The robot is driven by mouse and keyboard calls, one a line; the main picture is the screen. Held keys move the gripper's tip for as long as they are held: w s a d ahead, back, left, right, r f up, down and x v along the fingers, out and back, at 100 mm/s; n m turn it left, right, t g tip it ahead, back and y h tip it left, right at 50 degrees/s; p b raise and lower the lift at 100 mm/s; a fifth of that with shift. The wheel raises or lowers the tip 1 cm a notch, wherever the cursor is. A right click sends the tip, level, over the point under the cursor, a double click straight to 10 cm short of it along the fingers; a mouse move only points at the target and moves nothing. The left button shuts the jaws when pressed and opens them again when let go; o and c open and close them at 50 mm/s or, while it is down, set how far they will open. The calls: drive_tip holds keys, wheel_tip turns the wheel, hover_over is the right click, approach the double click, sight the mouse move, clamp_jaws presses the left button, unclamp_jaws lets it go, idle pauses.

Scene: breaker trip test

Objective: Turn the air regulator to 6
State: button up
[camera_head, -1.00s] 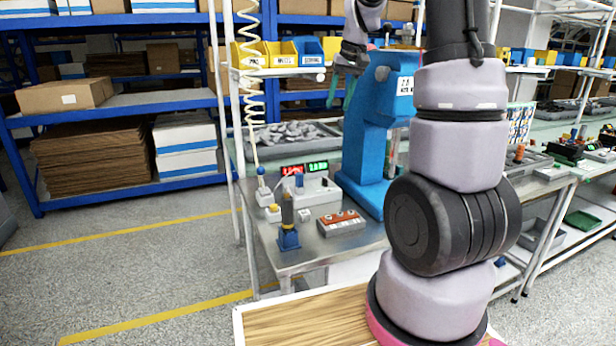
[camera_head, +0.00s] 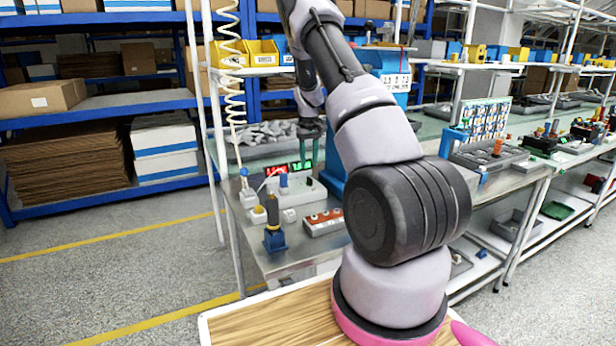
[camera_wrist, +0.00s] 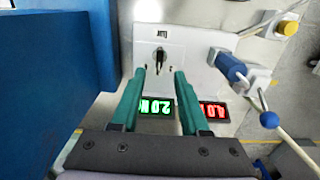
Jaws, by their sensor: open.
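The air regulator seems to be the white unit (camera_head: 306,192) on the metal bench; the wrist view shows its pale face (camera_wrist: 195,62) with a small dark pointer knob (camera_wrist: 160,60) under a "bar" mark. The pointer's exact setting is too small to read. A green display (camera_wrist: 157,106) and a red display (camera_wrist: 214,111) sit beside it, with digits hard to read surely. My gripper (camera_wrist: 158,74) is open and empty, its two teal fingers reaching toward the dark knob, one to each side in the picture. In the head view my gripper (camera_head: 308,152) hangs just above the displays.
A blue press (camera_head: 392,75) stands close on the right, and its blue body (camera_wrist: 45,60) fills the wrist view's left. A blue-tipped lever (camera_wrist: 268,119) and a blue cylinder (camera_wrist: 232,68) stand on the right.

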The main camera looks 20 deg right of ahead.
sight(309, 178)
wheel_tip(309, 178, down, 6)
drive_tip(key=shift+f, duration=0.2)
drive_tip(key=shift+c, duration=0.3)
clamp_jaws()
